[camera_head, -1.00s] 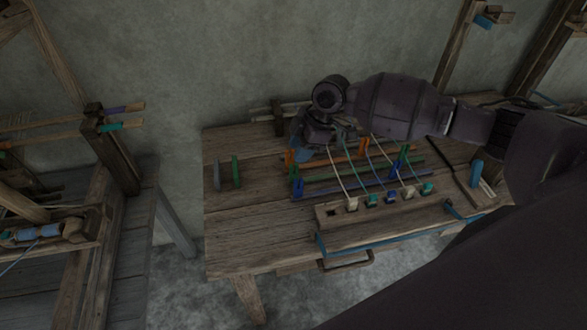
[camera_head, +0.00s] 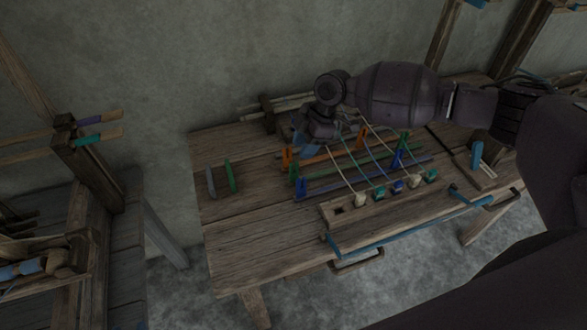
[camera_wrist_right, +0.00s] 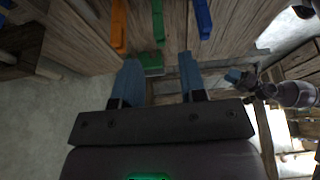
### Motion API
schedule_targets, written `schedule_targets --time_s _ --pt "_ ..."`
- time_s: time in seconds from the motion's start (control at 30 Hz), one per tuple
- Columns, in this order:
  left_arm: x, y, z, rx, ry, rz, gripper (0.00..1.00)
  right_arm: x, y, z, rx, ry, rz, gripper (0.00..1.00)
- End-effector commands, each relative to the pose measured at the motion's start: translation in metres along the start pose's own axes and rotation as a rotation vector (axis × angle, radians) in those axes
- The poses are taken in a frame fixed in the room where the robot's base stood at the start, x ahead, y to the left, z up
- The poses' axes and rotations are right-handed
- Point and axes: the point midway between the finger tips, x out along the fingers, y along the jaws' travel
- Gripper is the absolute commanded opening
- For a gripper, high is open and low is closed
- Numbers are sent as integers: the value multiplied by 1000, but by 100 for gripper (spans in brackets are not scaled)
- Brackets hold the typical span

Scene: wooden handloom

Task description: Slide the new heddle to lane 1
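Three coloured bars lie side by side across the bench: an orange bar (camera_head: 325,157), a green bar (camera_head: 350,169) and a blue bar (camera_head: 355,182), with upright end posts. I cannot tell which piece is the new heddle. My right gripper (camera_head: 302,144) is above the left end of the orange bar, partly hidden by its wrist. In the right wrist view its blue fingers (camera_wrist_right: 160,78) are apart, with a small green piece (camera_wrist_right: 151,62) showing between their tips and no clear grip on it. My left gripper seems to show small at the right of that view (camera_wrist_right: 240,78).
A grey plate (camera_head: 212,181) and a green plate (camera_head: 230,176) stand on the bench's left part. Several threads run to coloured blocks on a front wooden strip (camera_head: 338,212). A wooden loom frame (camera_head: 90,170) stands at the left. The bench's front left (camera_head: 250,240) is clear.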

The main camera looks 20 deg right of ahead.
Motion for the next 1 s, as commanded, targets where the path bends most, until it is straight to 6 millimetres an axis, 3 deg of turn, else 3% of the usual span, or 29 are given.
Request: schedule_targets --time_s 0.3,0.5,1.0 --pt "3 1 2 0 -1 1 43 56 -1 1 1 -2 -3 38" --pt "5 1 1 1 3 2 43 80 0 0 1 -1 -1 38" --pt "6 0 -1 4 8 3 43 91 0 1 1 -2 0 35"
